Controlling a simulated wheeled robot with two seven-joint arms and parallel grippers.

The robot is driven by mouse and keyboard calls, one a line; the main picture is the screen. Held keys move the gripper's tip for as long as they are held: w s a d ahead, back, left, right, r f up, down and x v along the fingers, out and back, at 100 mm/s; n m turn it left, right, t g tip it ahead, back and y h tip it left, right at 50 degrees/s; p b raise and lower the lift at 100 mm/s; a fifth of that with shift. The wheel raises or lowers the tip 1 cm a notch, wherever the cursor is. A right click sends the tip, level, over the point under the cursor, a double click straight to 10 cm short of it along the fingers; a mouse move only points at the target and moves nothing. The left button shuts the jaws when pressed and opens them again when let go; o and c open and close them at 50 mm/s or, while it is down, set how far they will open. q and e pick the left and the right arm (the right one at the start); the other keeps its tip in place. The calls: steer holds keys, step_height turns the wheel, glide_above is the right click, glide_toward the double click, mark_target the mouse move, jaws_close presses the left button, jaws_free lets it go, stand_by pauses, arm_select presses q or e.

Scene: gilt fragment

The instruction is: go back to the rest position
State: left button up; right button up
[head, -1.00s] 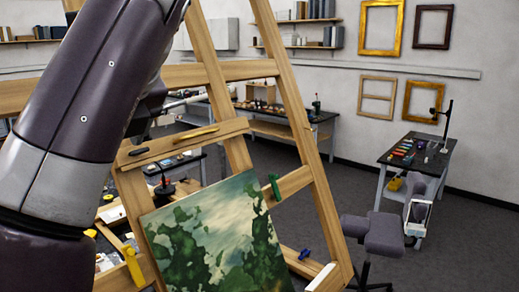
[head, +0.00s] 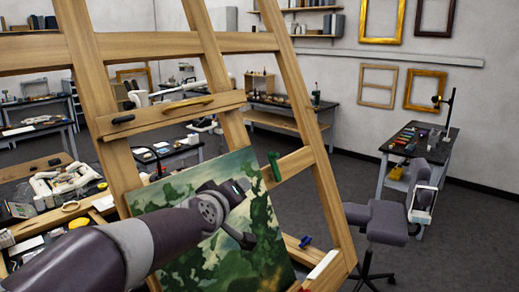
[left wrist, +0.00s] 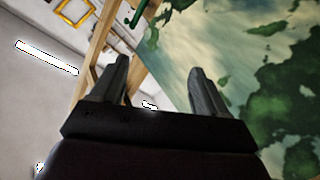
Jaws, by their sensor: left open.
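My left arm comes in from the lower left of the head view. My left gripper (head: 249,213) is in front of the painting (head: 266,262), with its fingers apart. In the left wrist view the two fingers (left wrist: 158,68) stand wide apart with nothing between them, and the green and cream painting (left wrist: 245,50) fills the right side. The gripper hides part of the painting in the head view; whether it touches the canvas I cannot tell. My right gripper is not in view.
The painting rests on a wooden easel (head: 298,92) with a green clamp (head: 273,166) and a blue clamp (head: 305,241). A grey chair (head: 388,222) stands to the right, near a black-topped table (head: 412,150). A cluttered wooden bench is at left. Open floor lies behind the easel.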

arm_select(q)
steer(key=s+a+f+m+g+y+b, duration=0.1)
steer(key=s+a+f+m+g+b, duration=0.1)
steer(key=s+f, duration=0.7)
steer(key=s+a+f+m+g+y+b, duration=0.1)
steer(key=s+a+f+g+b, duration=0.4)
steer(key=s+f, duration=0.5)
steer(key=s+a+f+m+g+y+b, duration=0.1)
steer(key=s+a+f+m+g+b, duration=0.2)
steer(key=s+f, duration=0.7)
step_height(320, 180, down, 11)
steer(key=a+g, duration=0.2)
steer(key=shift+g+b, duration=0.3)
steer(key=shift+b, duration=0.05)
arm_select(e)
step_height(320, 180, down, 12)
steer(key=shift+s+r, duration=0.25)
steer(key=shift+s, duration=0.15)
